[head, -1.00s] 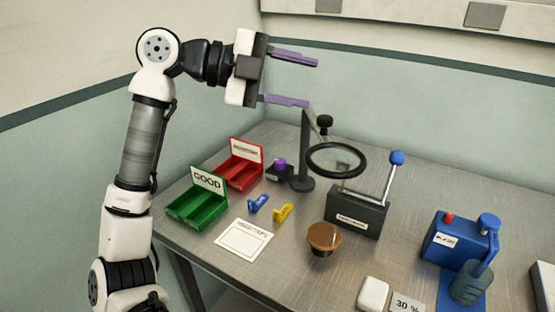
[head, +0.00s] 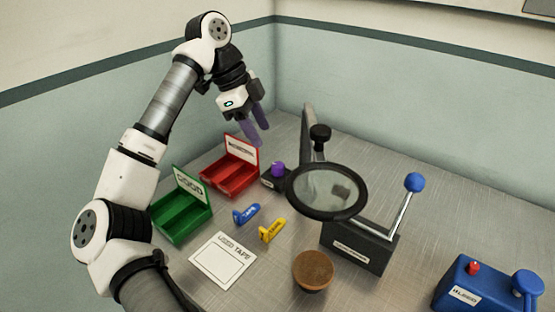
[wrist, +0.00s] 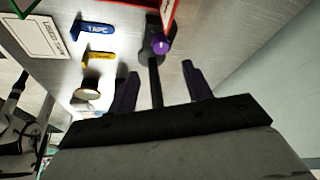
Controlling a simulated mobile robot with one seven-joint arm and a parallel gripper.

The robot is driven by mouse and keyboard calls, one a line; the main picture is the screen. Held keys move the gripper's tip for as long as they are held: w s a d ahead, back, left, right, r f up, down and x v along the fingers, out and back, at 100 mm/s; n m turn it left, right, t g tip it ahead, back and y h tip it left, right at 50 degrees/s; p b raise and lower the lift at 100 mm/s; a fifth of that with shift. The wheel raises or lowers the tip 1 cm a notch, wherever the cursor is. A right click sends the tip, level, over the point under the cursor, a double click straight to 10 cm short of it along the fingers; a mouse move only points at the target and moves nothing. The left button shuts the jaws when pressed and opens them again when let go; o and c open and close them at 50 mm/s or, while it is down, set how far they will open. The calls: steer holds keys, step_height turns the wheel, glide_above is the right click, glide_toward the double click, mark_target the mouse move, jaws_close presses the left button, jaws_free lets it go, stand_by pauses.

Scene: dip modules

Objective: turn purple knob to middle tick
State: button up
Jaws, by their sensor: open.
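The purple knob (head: 278,169) sits on a small dark box (head: 272,181) on the table, just right of the red tray. The knob also shows in the wrist view (wrist: 160,47), near the top, ahead of the fingertips. Tick marks cannot be made out in either view. My gripper (head: 256,142) has purple fingers pointing down, above and behind the red tray, up and left of the knob in the head view. In the wrist view its two dark fingers (wrist: 160,72) are apart with nothing held between them. The knob stands free of the fingers.
A magnifier (head: 327,191) on a dark stand is close right of the knob. The red tray (head: 228,180) and green tray (head: 180,222) are left.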

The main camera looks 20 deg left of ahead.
mark_target(277, 165)
steer(key=p+x, duration=0.1)
steer(key=x, duration=0.9)
steer(key=shift+w+f, duration=0.1)
steer(key=c, duration=1)
